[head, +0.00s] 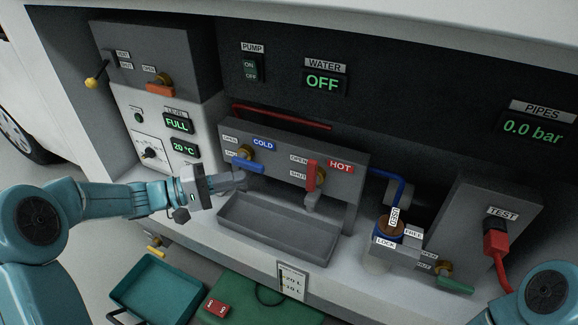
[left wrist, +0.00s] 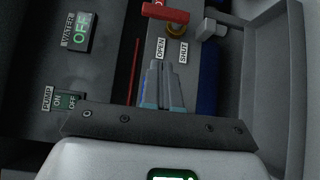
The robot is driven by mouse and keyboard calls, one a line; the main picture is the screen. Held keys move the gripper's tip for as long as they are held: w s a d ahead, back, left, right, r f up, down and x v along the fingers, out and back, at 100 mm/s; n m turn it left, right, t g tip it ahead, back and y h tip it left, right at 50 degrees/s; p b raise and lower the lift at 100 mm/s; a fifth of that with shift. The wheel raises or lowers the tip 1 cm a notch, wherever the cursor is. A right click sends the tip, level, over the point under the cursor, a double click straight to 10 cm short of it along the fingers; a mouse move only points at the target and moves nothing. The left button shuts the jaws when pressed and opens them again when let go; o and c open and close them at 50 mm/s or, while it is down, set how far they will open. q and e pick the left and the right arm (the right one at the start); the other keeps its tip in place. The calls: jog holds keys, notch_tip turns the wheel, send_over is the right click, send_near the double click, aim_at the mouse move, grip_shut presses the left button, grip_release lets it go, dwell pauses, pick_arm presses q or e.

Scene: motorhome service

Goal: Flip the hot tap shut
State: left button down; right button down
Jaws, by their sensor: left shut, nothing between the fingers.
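The hot tap (head: 312,176) has a red lever that stands upright in the head view, beside its OPEN and SHUT labels and below the HOT sign. In the left wrist view the red lever (left wrist: 165,12) is at the top edge, partly cut off, its longer part toward the OPEN side. My left gripper (head: 240,180) is shut and empty, over the back left of the sink trough, just below the cold tap and left of the hot tap. Its closed fingers (left wrist: 161,70) point toward the hot tap's labels without touching the lever. My right gripper is out of view.
The cold tap's blue lever (head: 248,165) lies sideways, very close to my left gripper. The grey trough (head: 275,240) is below the taps. The water display (head: 323,82) reads OFF. A capped filter housing (head: 390,228) stands at right.

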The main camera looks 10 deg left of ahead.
pick_arm(q)
jog(key=shift+a+r, duration=0.25)
jog(key=shift+r, duration=0.25)
jog(key=shift+d, duration=0.1)
jog(key=p, duration=0.1)
send_near(313, 174)
jog(key=w+d, duration=0.3)
jog(key=w, duration=0.2)
jog(key=shift+d, duration=0.2)
